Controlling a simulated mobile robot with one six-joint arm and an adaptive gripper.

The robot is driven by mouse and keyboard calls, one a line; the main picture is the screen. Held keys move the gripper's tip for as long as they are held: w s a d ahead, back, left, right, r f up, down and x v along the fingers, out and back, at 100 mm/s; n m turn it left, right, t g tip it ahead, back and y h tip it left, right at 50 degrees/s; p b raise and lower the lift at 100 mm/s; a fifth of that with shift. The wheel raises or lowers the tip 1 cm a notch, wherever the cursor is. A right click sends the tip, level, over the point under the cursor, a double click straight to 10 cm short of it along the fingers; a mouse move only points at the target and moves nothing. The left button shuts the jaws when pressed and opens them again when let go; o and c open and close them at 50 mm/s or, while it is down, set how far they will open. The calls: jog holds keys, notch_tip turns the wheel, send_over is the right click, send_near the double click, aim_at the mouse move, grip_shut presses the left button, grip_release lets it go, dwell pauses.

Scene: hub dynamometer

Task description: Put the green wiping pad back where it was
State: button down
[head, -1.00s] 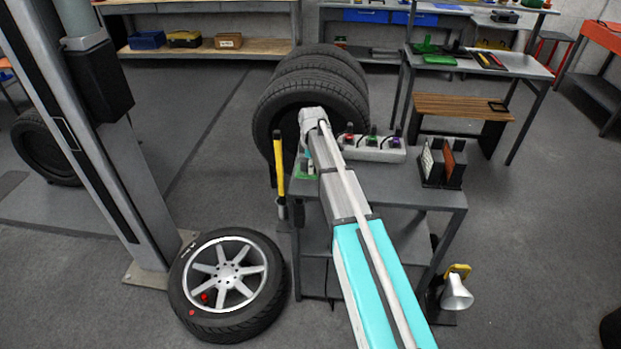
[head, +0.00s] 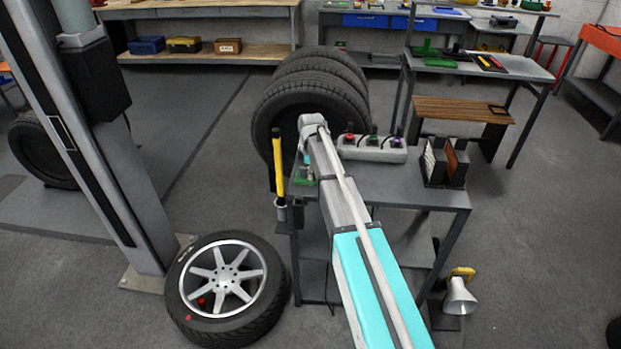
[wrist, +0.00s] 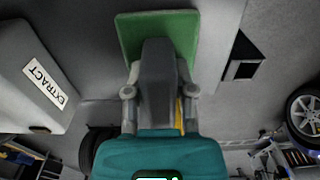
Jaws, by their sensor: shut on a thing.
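The green wiping pad (wrist: 185,30) is a flat green square at the tips of my gripper (wrist: 160,62) in the wrist view. The gripper is shut on it, and the dark gripper body hides the pad's middle and near edge. In the head view, a small green patch (head: 305,176) shows below the end of my arm, at the left end of the grey bench (head: 395,190). The gripper itself is mostly hidden there behind my arm. I cannot tell whether the pad touches the bench top.
A white block with coloured buttons (head: 372,153) and a rack of upright plates (head: 446,164) stand on the bench. A yellow-handled tool (head: 278,160) hangs at its left edge. Stacked tyres (head: 305,95) stand behind. A white box labelled EXTRACT (wrist: 40,85) is left in the wrist view.

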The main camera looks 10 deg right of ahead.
jog(key=shift+f, duration=0.3)
jog(key=shift+c, duration=2.2)
grip_release()
jog(key=shift+r, duration=0.1)
notch_tip(320, 180, up, 12)
jog(key=p, duration=1.2)
jog(key=s+m, duration=1.4)
jog(key=s, duration=1.5)
jog(key=shift+a, duration=0.35)
